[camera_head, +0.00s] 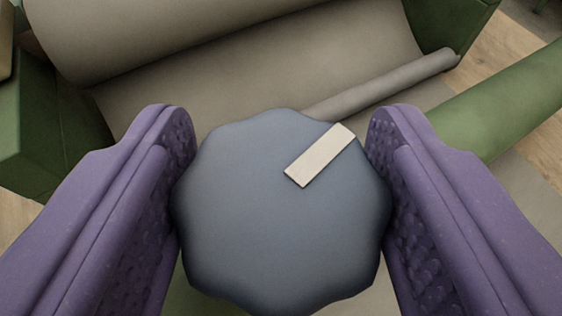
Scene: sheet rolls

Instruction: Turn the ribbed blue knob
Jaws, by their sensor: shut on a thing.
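The ribbed blue knob (265,225) fills the lower middle of the head camera view. It is grey-blue with a scalloped edge. A pale rectangular marker (321,156) on its face runs from near the middle toward the upper right edge. My gripper (281,205) has one purple, textured finger on each side of the knob. Both fingers are shut on its left and right sides. The knob's underside and mounting are hidden behind its face.
A large grey-beige sheet roll (200,30) lies behind the knob, with a thin grey roll (385,85) to its right. A green roll (505,105) lies at the right. Green blocks (35,135) stand at the sides. Wooden floor (500,50) shows at the upper right.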

